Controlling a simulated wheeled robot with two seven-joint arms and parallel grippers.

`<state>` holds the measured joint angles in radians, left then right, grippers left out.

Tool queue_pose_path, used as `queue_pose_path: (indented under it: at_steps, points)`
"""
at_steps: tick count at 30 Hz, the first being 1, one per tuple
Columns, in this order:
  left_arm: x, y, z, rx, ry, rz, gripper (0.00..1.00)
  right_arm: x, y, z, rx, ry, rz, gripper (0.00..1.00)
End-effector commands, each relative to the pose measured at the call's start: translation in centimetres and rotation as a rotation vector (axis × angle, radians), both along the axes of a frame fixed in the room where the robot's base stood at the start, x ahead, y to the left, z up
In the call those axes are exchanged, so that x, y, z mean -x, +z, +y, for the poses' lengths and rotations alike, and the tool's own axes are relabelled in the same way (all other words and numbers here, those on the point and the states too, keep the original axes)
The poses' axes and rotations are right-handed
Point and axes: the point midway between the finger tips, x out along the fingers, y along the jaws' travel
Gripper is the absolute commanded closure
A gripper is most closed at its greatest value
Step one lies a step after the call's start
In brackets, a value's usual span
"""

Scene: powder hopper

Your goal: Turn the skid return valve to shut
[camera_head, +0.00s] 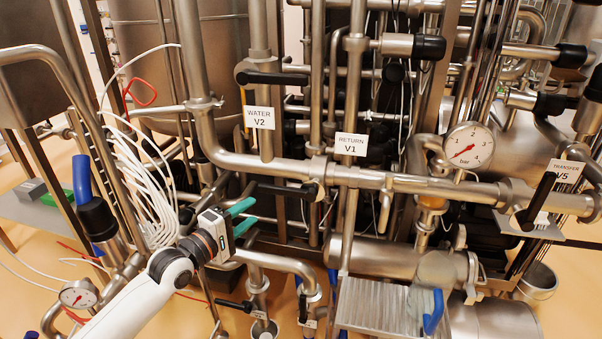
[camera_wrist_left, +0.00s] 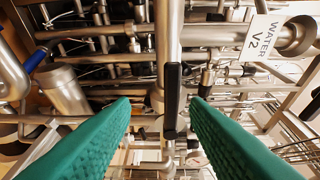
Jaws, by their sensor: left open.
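The white tag reading RETURN V1 (camera_head: 351,144) hangs on a vertical steel pipe at the middle of the head view. Below and left of it, a black lever (camera_head: 285,189) lies roughly level, along the pipework; I cannot be sure that this lever belongs to the tag. My left gripper (camera_head: 243,216) is open and empty, left of and a little below this lever. In the left wrist view a black lever (camera_wrist_left: 172,95) stands upright in the picture, between the green fingertips and beyond them, apart from both. My right gripper is not in view.
The WATER V2 tag (camera_head: 259,117) hangs left, under another black lever (camera_head: 272,78); the tag also shows in the wrist view (camera_wrist_left: 262,38). A pressure gauge (camera_head: 468,147) and the TRANSFER V5 tag (camera_head: 567,172) are at right. White hoses (camera_head: 150,190) hang left of my gripper. Pipes crowd the area.

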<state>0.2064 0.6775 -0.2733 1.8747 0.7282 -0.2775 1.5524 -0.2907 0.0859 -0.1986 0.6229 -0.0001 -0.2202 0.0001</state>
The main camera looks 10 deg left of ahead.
Motion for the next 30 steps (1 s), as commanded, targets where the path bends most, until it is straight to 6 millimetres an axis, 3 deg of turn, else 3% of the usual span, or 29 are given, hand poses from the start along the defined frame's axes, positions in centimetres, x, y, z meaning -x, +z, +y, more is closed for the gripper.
queue_pose_path:
  at_steps: [5,12,21,30]
  points:
    - [-0.6,1.3,-0.8,0.033,-0.016,-0.006,0.58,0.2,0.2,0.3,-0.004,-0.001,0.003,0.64]
    - [-4.7,1.3,-2.6,0.032,-0.014,-0.007,0.58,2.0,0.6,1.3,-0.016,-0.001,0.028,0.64]
    - [-9.4,1.1,-4.8,0.029,-0.014,-0.006,0.58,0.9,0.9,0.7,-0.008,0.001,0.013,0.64]
    - [-10.7,1.1,-5.4,0.027,-0.014,-0.006,0.58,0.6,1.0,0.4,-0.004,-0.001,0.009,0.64]
